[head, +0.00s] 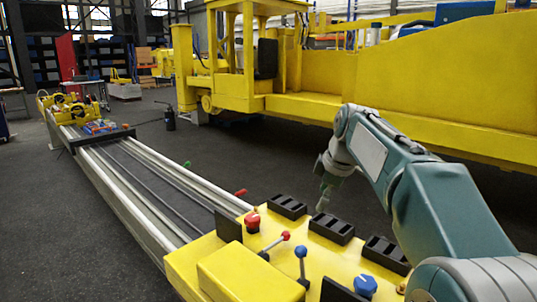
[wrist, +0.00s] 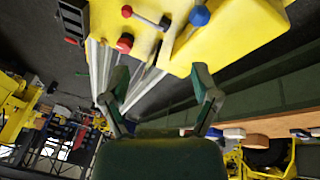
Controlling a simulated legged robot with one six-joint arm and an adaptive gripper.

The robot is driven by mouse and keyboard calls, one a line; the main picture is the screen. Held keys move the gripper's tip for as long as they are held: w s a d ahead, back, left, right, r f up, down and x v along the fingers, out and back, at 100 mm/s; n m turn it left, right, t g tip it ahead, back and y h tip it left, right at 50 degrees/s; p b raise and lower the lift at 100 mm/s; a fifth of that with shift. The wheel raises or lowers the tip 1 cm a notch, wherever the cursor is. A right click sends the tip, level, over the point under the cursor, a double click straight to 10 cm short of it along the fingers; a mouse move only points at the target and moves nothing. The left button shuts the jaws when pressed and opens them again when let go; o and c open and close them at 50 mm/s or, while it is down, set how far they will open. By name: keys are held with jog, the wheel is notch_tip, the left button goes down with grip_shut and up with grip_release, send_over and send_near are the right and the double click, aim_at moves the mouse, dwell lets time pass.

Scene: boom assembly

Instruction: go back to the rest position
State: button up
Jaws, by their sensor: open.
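My gripper (head: 323,200) hangs at the end of my teal arm, beyond the black blocks on the yellow control panel (head: 228,272) in the head view. In the wrist view my gripper (wrist: 158,92) shows two dark green fingers spread apart with nothing between them. The panel carries a red-tipped lever (head: 286,236), a blue-tipped lever (head: 300,251), a red knob (head: 252,222) and a blue knob (head: 365,286). The wrist view also shows the red-tipped lever (wrist: 127,12) and the blue-tipped lever (wrist: 199,16). The gripper appears apart from the levers.
A long rail track (head: 150,172) runs from the panel to a yellow carriage (head: 68,108) at the far left. A large yellow machine (head: 400,85) stands behind my arm. A dark cylinder (head: 169,117) stands on the floor.

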jog(key=s+d+f+m+t+h, duration=0.15)
jog(key=s+m, duration=0.65)
jog(key=s, duration=0.8)
jog(key=s+f+m, duration=0.3)
jog(key=s+f, duration=0.2)
jog(key=s, duration=0.2)
jog(key=s+d+f+m, duration=0.1)
jog(key=s+f+m, duration=0.3)
jog(key=s, duration=0.3)
jog(key=shift+s+d+f+t+h, duration=0.35)
jog(key=shift+s+f+h, duration=0.1)
jog(key=shift+f, duration=0.35)
